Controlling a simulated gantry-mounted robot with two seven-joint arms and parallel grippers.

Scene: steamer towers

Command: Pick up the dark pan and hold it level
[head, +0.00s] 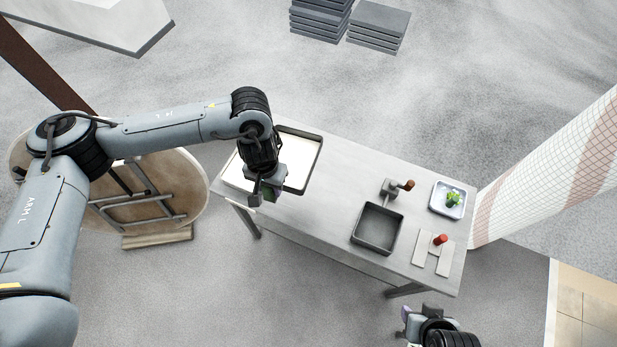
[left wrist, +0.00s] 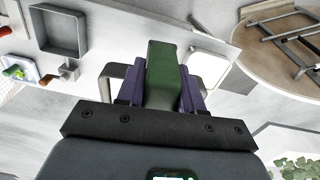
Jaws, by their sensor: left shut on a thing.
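A square pan with a dark rim and pale inside (head: 308,158) is at the left end of the table. My left gripper (head: 265,193) is at its near side, and my arm covers part of it. In the left wrist view, the purple fingers of my left gripper (left wrist: 160,95) are shut on a green handle-like piece (left wrist: 162,72). This piece seems to belong to the pan, whose rim shows at both sides. The pan looks about level; whether it touches the table I cannot tell. My right gripper (head: 416,318) is off the table's near right edge; its jaws are unclear.
A second, grey square pan (head: 378,229) stands on the table (head: 335,190), with a grey block and brown knob (head: 407,185) behind it. A white tray with a green plant (head: 448,199) and a red-topped piece (head: 440,240) on pale boards are at the right. The table's middle is clear.

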